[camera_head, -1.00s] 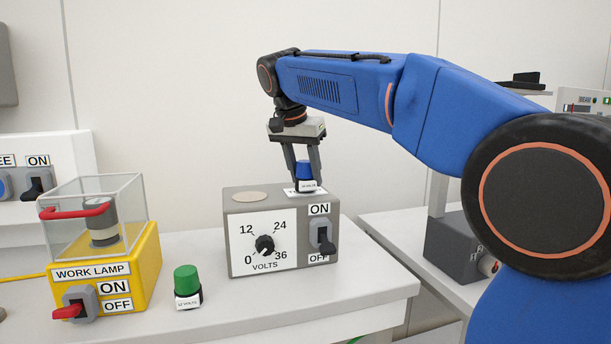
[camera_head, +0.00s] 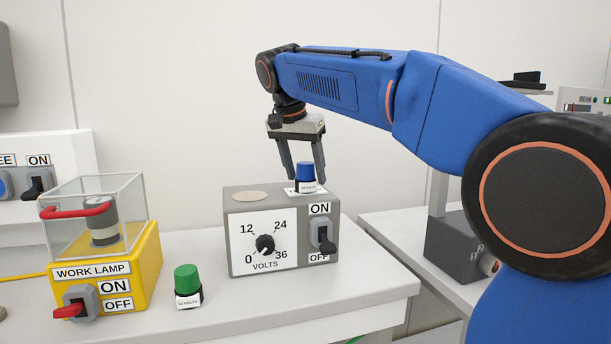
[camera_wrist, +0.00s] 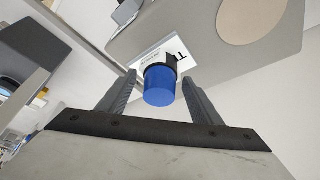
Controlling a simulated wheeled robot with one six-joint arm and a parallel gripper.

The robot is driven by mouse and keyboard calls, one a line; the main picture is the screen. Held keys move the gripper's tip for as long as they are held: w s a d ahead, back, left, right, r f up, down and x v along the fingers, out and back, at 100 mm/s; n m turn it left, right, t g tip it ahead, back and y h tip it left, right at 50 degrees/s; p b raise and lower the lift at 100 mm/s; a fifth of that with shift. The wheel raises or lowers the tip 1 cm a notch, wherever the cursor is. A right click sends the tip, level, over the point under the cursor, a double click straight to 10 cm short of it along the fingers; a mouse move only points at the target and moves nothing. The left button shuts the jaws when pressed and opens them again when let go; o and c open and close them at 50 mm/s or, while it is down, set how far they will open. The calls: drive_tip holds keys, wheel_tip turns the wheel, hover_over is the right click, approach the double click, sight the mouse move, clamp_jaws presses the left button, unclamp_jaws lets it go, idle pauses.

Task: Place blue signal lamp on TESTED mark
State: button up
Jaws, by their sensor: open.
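The blue signal lamp (camera_head: 305,172) stands upright on top of the grey volts box (camera_head: 232,215), at its right side. It sits on a white label plate (camera_head: 291,191), whose lettering is mostly covered by the lamp. In the wrist view the lamp (camera_wrist: 159,85) shows between the fingers, with the white plate (camera_wrist: 150,56) under it. My gripper (camera_head: 305,179) is open around the lamp, with a gap on each side. The gripper also shows in the wrist view (camera_wrist: 160,85).
A round beige disc (camera_head: 250,196) lies on the box's top left. The box front has a dial (camera_head: 265,245) and a switch (camera_head: 323,238). A green lamp (camera_head: 187,283) stands on the bench left of the box. A yellow work lamp unit (camera_head: 147,262) with a clear cover stands farther left.

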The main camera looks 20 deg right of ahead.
drive_tip(key=v, duration=1.1)
drive_tip(key=s+d+f+n+y, duration=0.1)
drive_tip(key=s+d+f+n, duration=0.2)
drive_tip(key=s+f, duration=0.7)
drive_tip(key=s+d+f+n+t+y, duration=0.1)
drive_tip(key=s+d+f+n, duration=0.2)
drive_tip(key=s+f, duration=0.7)
drive_tip(key=s+d+f+n+y, duration=0.1)
drive_tip(key=s+d+f+n, duration=0.2)
drive_tip(key=s+f, duration=0.7)
wheel_tip(320, 180, down, 12)
drive_tip(key=shift+d+r+t, duration=0.15)
drive_tip(key=shift+d+t, duration=0.15)
drive_tip(key=shift+d, duration=0.35)
drive_tip(key=shift+s, duration=0.1)
